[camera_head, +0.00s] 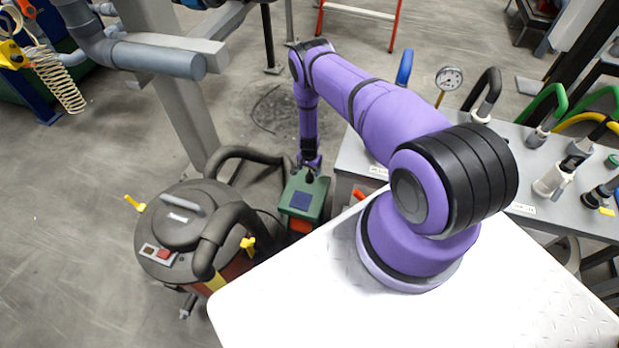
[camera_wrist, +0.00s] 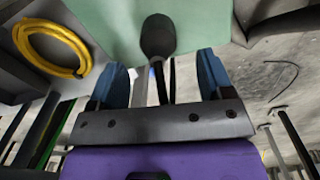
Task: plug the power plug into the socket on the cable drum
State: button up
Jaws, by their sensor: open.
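My gripper (camera_head: 310,168) reaches down over the green box (camera_head: 300,196) between the vacuum cleaner and the bench. In the wrist view my gripper (camera_wrist: 160,68) is open, its two blue fingers wide apart. A black rounded piece (camera_wrist: 158,36), which looks like the power plug, shows just beyond and between the fingertips against the green surface (camera_wrist: 105,22). A dark cord-like strip and a pale strip run from near it between the fingers. I cannot tell whether anything touches the fingers. I cannot make out the cable drum or its socket for sure.
A grey vacuum cleaner (camera_head: 190,228) with black hoses stands left of the green box. A grey bench (camera_head: 510,165) with hoses and a gauge (camera_head: 449,78) is at the right. A yellow coiled hose (camera_wrist: 50,48) shows in the wrist view. Open floor lies at far left.

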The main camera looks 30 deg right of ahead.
aim_at(310, 172)
jog(key=shift+f, duration=2.55)
jog(key=shift+c, duration=0.5)
jog(key=c, duration=0.9)
